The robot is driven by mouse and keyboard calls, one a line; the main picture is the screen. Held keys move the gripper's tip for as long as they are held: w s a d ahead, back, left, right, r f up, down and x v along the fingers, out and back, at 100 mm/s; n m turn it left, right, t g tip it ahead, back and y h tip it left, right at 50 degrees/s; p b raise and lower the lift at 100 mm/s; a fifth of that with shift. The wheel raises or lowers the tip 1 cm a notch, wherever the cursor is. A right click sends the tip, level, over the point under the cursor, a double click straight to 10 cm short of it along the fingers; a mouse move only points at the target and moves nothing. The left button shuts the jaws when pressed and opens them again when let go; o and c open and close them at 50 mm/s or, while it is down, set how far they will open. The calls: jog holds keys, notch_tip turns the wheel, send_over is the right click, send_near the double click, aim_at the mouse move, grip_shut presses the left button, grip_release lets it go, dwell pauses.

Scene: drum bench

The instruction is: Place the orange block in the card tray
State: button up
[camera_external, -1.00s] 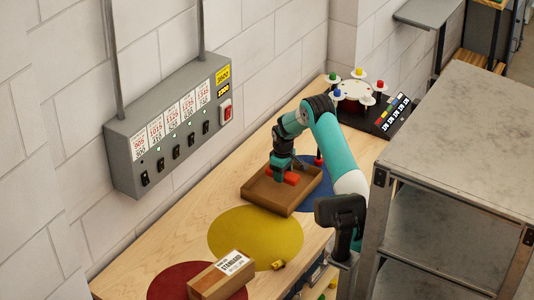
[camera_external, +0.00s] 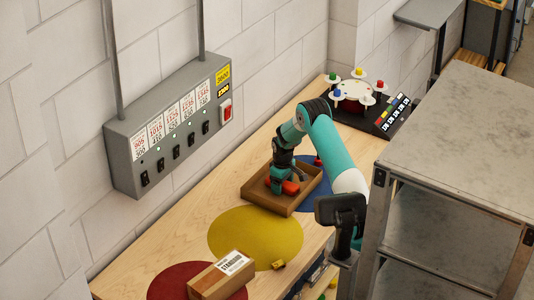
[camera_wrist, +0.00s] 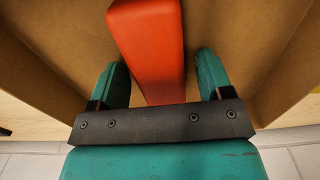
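The orange block (camera_external: 291,188) lies inside the brown card tray (camera_external: 263,202) in the external view. In the wrist view the long orange-red block (camera_wrist: 150,45) lies on the tray floor (camera_wrist: 225,40), its near end reaching between my fingers. My gripper (camera_wrist: 162,75) is open, with a narrow gap on each side of the block. In the external view my gripper (camera_external: 276,190) is low inside the tray, right at the block. The block's near end is partly hidden by the gripper.
The tray stands partly on a blue disc (camera_external: 316,197), beside a yellow disc (camera_external: 255,236). A labelled carton (camera_external: 221,277) sits on the red disc (camera_external: 170,281). A small yellow piece (camera_external: 279,265) lies near the bench edge. A metal shelf (camera_external: 455,140) stands right of the arm.

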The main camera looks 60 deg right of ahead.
jog(key=shift+r, duration=0.1)
notch_tip(320, 180, up, 11)
jog(key=b, duration=0.2)
jog(key=s+a+r+n, duration=0.1)
jog(key=a+r, duration=0.2)
jog(key=a, duration=0.4)
jog(key=s+a+r+n+t+y, duration=0.15)
jog(key=a+r, duration=0.25)
jog(key=a, duration=0.4)
jog(key=s+a+r+n+g, duration=0.1)
jog(key=s+a+r, duration=0.15)
jog(key=a, duration=0.45)
jog(key=s+a+r+n+y, duration=0.1)
jog(key=s+a+r, duration=0.1)
jog(key=s+a, duration=0.6)
jog(key=s+a+r+n+y, duration=0.1)
jog(key=s+a+n, duration=0.1)
jog(key=s+a, duration=0.7)
jog(key=s, duration=0.4)
jog(key=shift+a+r+y, duration=0.3)
jog(key=shift+r+y, duration=0.05)
